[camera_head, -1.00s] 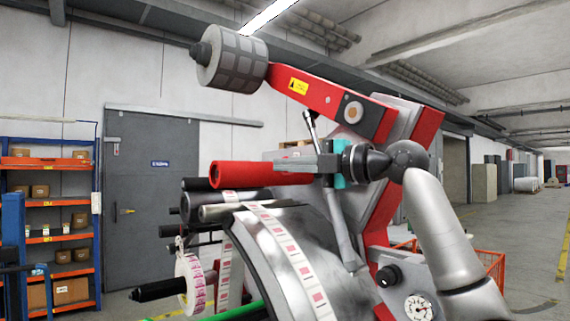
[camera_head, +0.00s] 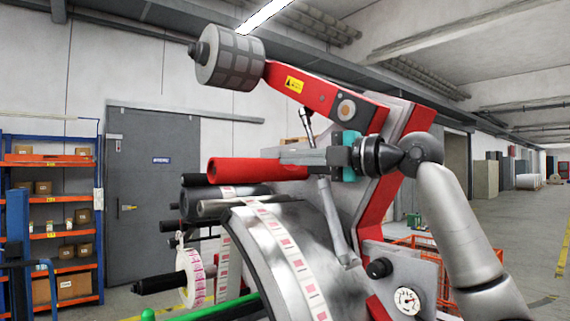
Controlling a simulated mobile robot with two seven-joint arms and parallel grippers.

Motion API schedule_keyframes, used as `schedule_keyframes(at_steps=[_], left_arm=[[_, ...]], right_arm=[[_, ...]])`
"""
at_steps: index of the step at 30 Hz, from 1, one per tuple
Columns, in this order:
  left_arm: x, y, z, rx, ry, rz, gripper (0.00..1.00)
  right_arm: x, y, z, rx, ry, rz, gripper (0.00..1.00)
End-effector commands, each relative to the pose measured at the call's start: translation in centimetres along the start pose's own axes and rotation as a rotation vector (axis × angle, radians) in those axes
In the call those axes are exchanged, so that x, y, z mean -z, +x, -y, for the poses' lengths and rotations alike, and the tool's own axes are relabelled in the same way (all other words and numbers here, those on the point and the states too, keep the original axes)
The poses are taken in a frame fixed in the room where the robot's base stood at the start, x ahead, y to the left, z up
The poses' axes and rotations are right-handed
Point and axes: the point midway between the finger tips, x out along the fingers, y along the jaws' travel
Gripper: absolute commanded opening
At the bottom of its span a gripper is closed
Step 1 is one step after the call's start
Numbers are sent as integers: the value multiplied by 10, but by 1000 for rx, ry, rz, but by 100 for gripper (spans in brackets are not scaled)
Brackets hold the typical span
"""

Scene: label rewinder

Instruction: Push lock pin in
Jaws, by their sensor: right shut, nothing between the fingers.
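The label rewinder fills the middle, with a red swing arm (camera_head: 322,96) that carries a grey roller (camera_head: 230,62). A round pale cap (camera_head: 346,109) sits on the red arm near its pivot; I cannot tell whether this is the lock pin. My right gripper (camera_head: 284,156) is shut and empty, its fingers pointing left. It is below the red arm and appears just above the end of the red roller (camera_head: 245,169). It hides the middle of a metal cylinder rod (camera_head: 337,218). I cannot tell whether it touches anything. My left gripper is not in view.
A label web (camera_head: 285,250) runs over the curved metal drum. A dial gauge (camera_head: 407,300) and black knob (camera_head: 379,268) sit on the panel at lower right. Blue shelving (camera_head: 50,225) stands at the left. The floor at the far right is open.

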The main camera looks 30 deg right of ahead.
Motion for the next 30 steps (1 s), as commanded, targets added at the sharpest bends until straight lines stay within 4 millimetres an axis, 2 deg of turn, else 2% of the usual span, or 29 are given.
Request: schedule_keyframes(at_steps=[1, 4, 10, 30], left_arm=[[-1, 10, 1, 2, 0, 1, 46], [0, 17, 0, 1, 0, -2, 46], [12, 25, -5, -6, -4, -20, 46], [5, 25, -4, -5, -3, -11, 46]], right_arm=[[-1, -12, 6, 3, -2, 3, 0], [-1, -31, 5, 3, -1, 2, 0], [0, -54, 3, 3, 1, -2, 0], [0, -58, 1, 3, 1, -3, 0]])
